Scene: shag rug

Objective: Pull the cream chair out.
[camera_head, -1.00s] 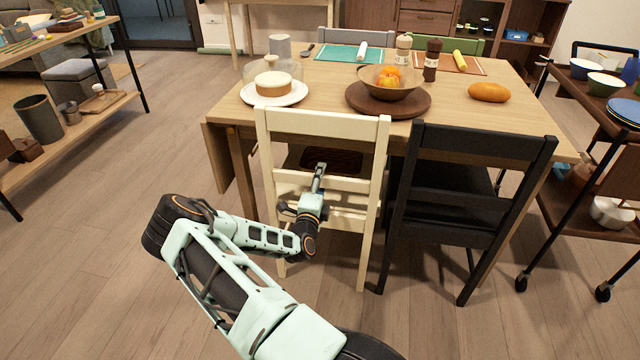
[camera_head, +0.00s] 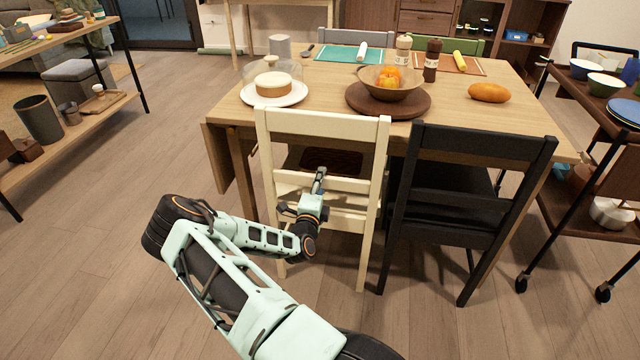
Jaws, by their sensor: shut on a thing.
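The cream chair (camera_head: 322,123) stands at the near side of the wooden dining table (camera_head: 330,95), with its slatted back toward me. Its seat, with a dark brown panel, is partly seen between the slats and reaches under the table edge. My gripper (camera_head: 320,178) is at the middle slat of the chair's back, shut on it. The fingertips are small here and partly merge with the slat. My arm comes up from the bottom of the view, left of the chair's right legs.
A black chair (camera_head: 468,145) stands close on the right of the cream chair. A dark trolley (camera_head: 575,205) is at the far right, and a wooden shelf unit (camera_head: 70,128) at the left. The wooden floor (camera_head: 110,270) is clear at the left and front.

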